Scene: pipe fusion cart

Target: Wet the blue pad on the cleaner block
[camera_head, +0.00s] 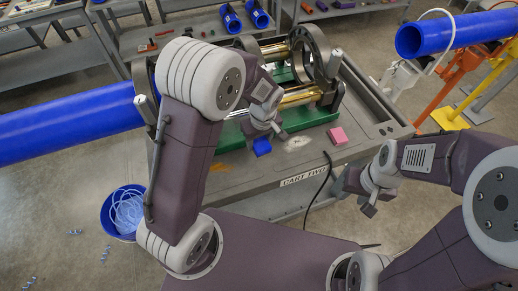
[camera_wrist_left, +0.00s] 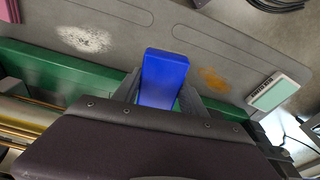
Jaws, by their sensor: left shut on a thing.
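My left gripper (camera_head: 262,138) is shut on a blue block (camera_head: 262,146), the blue-padded cleaner block, above the grey cart top (camera_head: 240,178). In the left wrist view the block (camera_wrist_left: 165,78) sits between the two fingers (camera_wrist_left: 160,92) with its blue face showing. Whether it touches the cart top is unclear. A pink block (camera_head: 337,135) stands on the cart to its right, and its edge shows at the top left of the left wrist view (camera_wrist_left: 10,12). My right gripper (camera_head: 355,197) looks open and empty beside the cart's front right edge.
A white patch (camera_head: 297,143) and an orange patch (camera_head: 222,167) mark the cart top. The fusion machine's ring clamps (camera_head: 315,55) stand behind. A blue pipe (camera_head: 70,132) lies at left. A blue bucket (camera_head: 122,212) is on the floor. A small screened device (camera_wrist_left: 273,92) lies on the cart.

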